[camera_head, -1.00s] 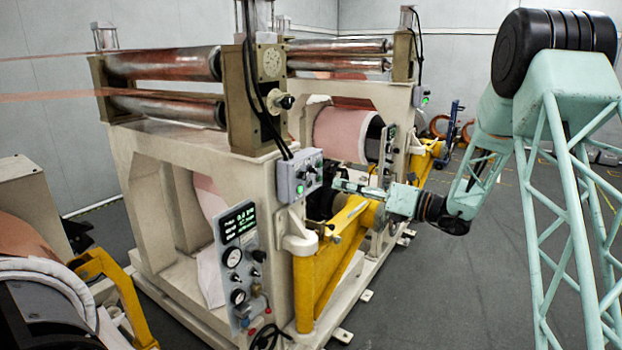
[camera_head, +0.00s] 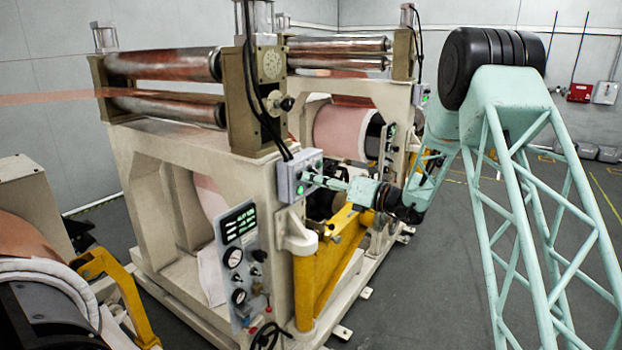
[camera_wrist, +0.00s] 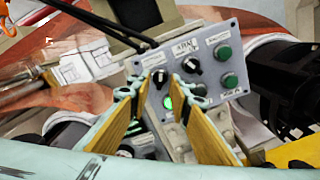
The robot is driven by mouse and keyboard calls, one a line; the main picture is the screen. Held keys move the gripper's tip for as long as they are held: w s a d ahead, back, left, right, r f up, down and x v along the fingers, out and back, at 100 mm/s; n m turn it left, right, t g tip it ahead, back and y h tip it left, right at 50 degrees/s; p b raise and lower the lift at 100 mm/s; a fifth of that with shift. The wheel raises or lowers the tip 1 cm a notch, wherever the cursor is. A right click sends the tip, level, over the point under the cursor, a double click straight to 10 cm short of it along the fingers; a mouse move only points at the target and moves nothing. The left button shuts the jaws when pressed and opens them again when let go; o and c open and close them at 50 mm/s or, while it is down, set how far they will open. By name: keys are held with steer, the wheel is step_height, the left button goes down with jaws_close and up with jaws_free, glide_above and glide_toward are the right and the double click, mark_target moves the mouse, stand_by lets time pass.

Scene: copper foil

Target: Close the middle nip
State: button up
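The middle nip's rollers show in the head view: an upper roller (camera_head: 165,64) above a lower roller (camera_head: 165,107), with a visible gap between them. A grey control box (camera_head: 291,180) is on this unit's front corner. In the wrist view the control box (camera_wrist: 215,70) carries black selector knobs (camera_wrist: 191,64), green buttons (camera_wrist: 222,53) and a lit green button (camera_wrist: 168,102). My gripper (camera_wrist: 162,93) is open and empty, its gold-padded fingers on either side of the lit button. In the head view my gripper (camera_head: 312,178) is at the box's right side; contact cannot be told.
A gauge panel (camera_head: 238,262) is below the box. A yellow arm (camera_head: 318,285) stands just under my gripper. Black cables (camera_wrist: 95,20) run to the box top. Another roller unit (camera_head: 340,55) stands behind. The floor (camera_head: 430,290) to the right is clear.

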steer(key=shift+w+a, duration=0.2)
steer(key=shift+a, duration=0.2)
jaws_close()
steer(key=shift+f+n+b, duration=0.15)
steer(key=shift+n+b, duration=0.85)
steer(key=shift+b, duration=0.85)
steer(key=n+b, duration=0.9)
steer(key=b, duration=0.6)
steer(key=shift+b, duration=0.3)
steer(key=shift+n+b, duration=0.6)
